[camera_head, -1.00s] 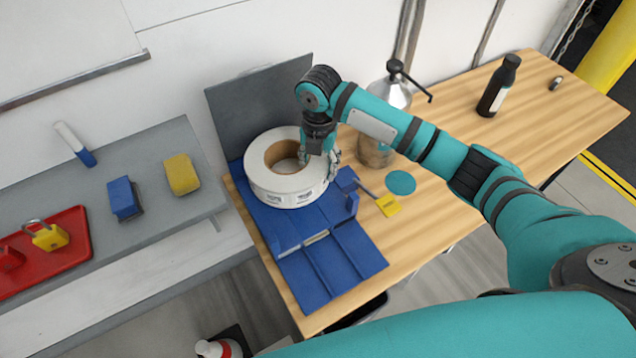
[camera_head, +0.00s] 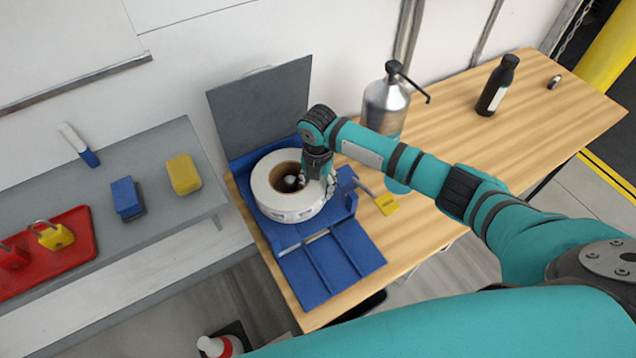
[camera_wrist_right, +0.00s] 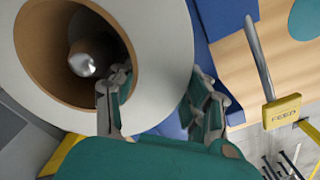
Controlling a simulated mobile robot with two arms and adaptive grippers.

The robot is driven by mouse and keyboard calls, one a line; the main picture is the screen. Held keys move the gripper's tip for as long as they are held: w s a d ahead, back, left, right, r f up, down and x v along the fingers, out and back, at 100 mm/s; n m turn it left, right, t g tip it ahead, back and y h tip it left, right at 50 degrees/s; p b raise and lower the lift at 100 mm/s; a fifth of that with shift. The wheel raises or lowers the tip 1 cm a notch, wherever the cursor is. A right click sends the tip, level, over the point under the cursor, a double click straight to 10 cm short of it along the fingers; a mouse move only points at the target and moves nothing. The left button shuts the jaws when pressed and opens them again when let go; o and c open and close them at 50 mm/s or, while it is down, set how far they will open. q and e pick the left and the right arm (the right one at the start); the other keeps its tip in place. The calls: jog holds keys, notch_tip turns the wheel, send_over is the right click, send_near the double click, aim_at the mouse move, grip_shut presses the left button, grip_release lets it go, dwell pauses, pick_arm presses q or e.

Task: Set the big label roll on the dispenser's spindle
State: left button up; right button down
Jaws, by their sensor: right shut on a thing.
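The big label roll (camera_head: 262,188) is a thick white ring with a brown cardboard core, at the blue dispenser (camera_head: 322,268). It also shows large in the right wrist view (camera_wrist_right: 168,52). The spindle's rounded metal end (camera_wrist_right: 82,62) shows inside the core, off its middle; it also shows in the head view (camera_head: 291,182). I cannot tell how far down the spindle the roll sits. My right gripper (camera_head: 322,184) is shut on the roll's wall, one finger in the core and one outside, as the right wrist view shows (camera_wrist_right: 155,106). My left gripper is out of view.
A yellow tag on a metal rod (camera_head: 386,204) sticks out right of the dispenser. A grey panel (camera_head: 262,105) stands behind it. A metal pump bottle (camera_head: 386,106) and a dark bottle (camera_head: 496,88) stand on the wooden table (camera_head: 560,120). A grey shelf (camera_head: 150,235) is at left.

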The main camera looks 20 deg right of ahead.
jog(key=c, duration=0.6)
grip_release()
notch_tip(320, 180, up, 12)
jog(key=shift+b, duration=0.9)
jog(key=shift+s, duration=0.1)
